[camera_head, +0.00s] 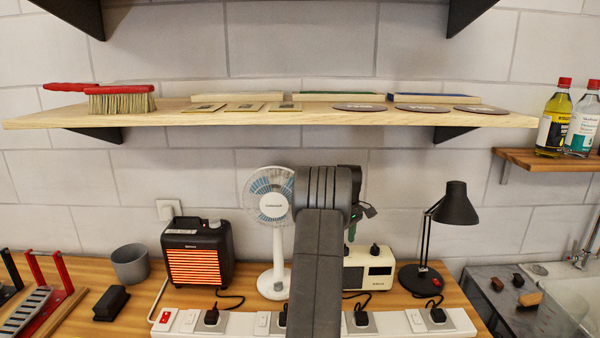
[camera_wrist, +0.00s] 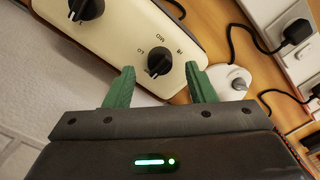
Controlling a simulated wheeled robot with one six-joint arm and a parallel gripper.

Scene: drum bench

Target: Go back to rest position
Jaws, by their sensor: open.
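The cream radio (camera_head: 368,270) stands on the wooden bench, partly hidden behind my arm in the head view. In the wrist view, its cream top (camera_wrist: 120,30) carries two black knobs. The nearer knob (camera_wrist: 158,62) has small LO, MID and HI marks beside it. The other knob (camera_wrist: 86,8) is cut by the top edge of that view. My gripper (camera_wrist: 159,72) is open, its green fingers on either side of the nearer knob, with gaps to it. In the head view my gripper (camera_head: 351,236) is just above the radio, mostly hidden by my arm.
A white fan (camera_head: 272,205) and a glowing heater (camera_head: 197,252) stand to the left. A black lamp (camera_head: 455,210) stands to the right. A white power strip (camera_head: 395,322) with plugs and cables runs along the front. A wooden shelf (camera_head: 230,117) hangs above.

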